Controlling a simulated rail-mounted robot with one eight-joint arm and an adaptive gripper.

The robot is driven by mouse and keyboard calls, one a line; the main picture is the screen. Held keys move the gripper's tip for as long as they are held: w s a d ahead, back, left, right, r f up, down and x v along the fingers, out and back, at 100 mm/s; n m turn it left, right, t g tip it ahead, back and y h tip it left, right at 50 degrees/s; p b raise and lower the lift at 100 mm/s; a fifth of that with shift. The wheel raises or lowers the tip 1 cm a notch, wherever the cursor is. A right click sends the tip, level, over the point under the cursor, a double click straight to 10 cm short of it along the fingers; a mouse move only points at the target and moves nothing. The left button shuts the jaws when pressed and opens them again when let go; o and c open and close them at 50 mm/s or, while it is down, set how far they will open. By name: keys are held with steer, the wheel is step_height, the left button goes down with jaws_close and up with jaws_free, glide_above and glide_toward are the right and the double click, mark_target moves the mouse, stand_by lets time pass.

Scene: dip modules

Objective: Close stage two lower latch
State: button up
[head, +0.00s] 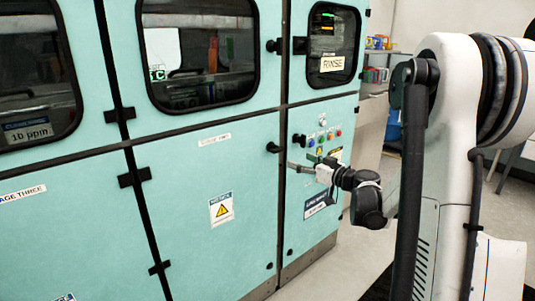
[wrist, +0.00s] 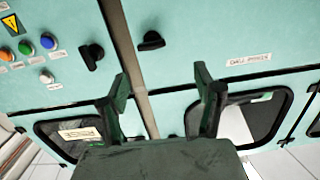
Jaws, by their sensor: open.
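The dark lower latch (head: 273,147) sits at the right edge of the teal stage two panel (head: 195,185), beside the vertical seam. In the wrist view, which is turned upside down, this latch (wrist: 151,40) lies roughly crosswise, a little tilted, beyond my fingertips. My gripper (head: 292,167) is in front of the panels, just right of and below the latch in the head view. In the wrist view my gripper (wrist: 162,76) has its two fingers wide apart with nothing between them. It appears apart from the latch.
A second dark latch (head: 299,138) is across the seam, near the coloured buttons (head: 330,135); the wrist view shows it roughly upright (wrist: 91,55). An upper latch (head: 273,46) is beside the large window (head: 200,55). Open floor (head: 330,260) lies before the cabinet.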

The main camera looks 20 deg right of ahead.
mark_target(280, 150)
steer(key=shift+t, duration=0.3)
steer(key=x, duration=0.4)
steer(key=d+b+x, duration=0.1)
steer(key=x, duration=0.4)
steer(key=b+x, duration=0.1)
steer(key=x, duration=0.3)
steer(key=shift+w+d+f, duration=0.15)
steer(key=shift+w+f, duration=0.25)
steer(key=shift+w, duration=0.2)
steer(key=c, duration=1.2)
